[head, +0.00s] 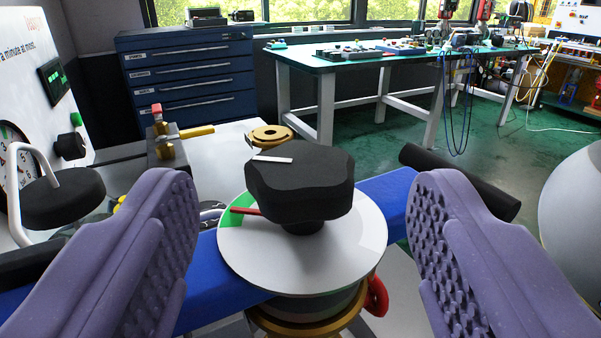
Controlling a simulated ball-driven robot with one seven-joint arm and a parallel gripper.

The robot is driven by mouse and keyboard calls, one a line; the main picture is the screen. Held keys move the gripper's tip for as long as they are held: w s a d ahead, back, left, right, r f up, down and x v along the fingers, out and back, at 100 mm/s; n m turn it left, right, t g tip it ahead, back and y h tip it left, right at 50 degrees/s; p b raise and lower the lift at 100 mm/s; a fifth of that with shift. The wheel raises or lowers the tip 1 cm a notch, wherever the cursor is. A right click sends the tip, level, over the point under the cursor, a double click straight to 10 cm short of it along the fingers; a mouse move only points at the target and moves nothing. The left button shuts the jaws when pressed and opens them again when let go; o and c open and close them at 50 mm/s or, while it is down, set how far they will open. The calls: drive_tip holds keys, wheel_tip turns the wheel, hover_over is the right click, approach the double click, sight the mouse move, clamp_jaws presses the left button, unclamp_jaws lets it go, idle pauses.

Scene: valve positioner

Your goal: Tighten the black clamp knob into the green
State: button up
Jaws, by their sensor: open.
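The black clamp knob (300,187) stands in the middle of the head view on a short black stem above a round white dial (302,263). A white mark (270,160) lies on the knob's top, toward the left. The green sector (236,212) shows at the dial's left edge. A red pointer (246,211) reaches left from under the knob, with its tip at the green. My gripper (305,215) is open, one ridged purple finger on each side of the knob and dial. Both fingers are apart from the knob. The dial's right part carries a pale grey sector.
A blue beam (382,195) runs behind and under the dial. A red ring (377,297) hangs at the lower right. A panel with a gauge and black handle (62,196) stands left. A brass fitting (167,150) sits behind. A blue drawer cabinet (187,78) and workbench (390,58) stand farther back.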

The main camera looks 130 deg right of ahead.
sight(296, 160)
drive_tip(key=a+n+t+h, duration=0.1)
drive_tip(key=t, duration=0.1)
drive_tip(key=s+a+n+t+h, duration=0.1)
drive_tip(key=n+t, duration=0.1)
drive_tip(key=n+t+h+b, duration=0.1)
drive_tip(key=t, duration=0.1)
drive_tip(key=shift+s+a+f+n+h, duration=0.15)
drive_tip(key=shift+s+a+n+h, duration=0.15)
drive_tip(key=shift+a+n, duration=0.1)
drive_tip(key=shift+n+t, duration=0.3)
drive_tip(key=shift+t, duration=0.4)
drive_tip(key=b+x, duration=0.2)
drive_tip(key=x, duration=0.5)
drive_tip(key=shift+d, duration=0.2)
drive_tip(key=c, duration=1)
drive_tip(key=m+g+y+p, duration=0.1)
drive_tip(key=m+g, duration=0.1)
drive_tip(key=g, duration=0.1)
drive_tip(key=shift+m+g+p, duration=0.3)
drive_tip(key=shift+g, duration=0.1)
drive_tip(key=shift+s+m+g+y, duration=0.1)
drive_tip(key=shift+m+g+y, duration=0.95)
drive_tip(key=shift+g, duration=0.25)
drive_tip(key=o, duration=1)
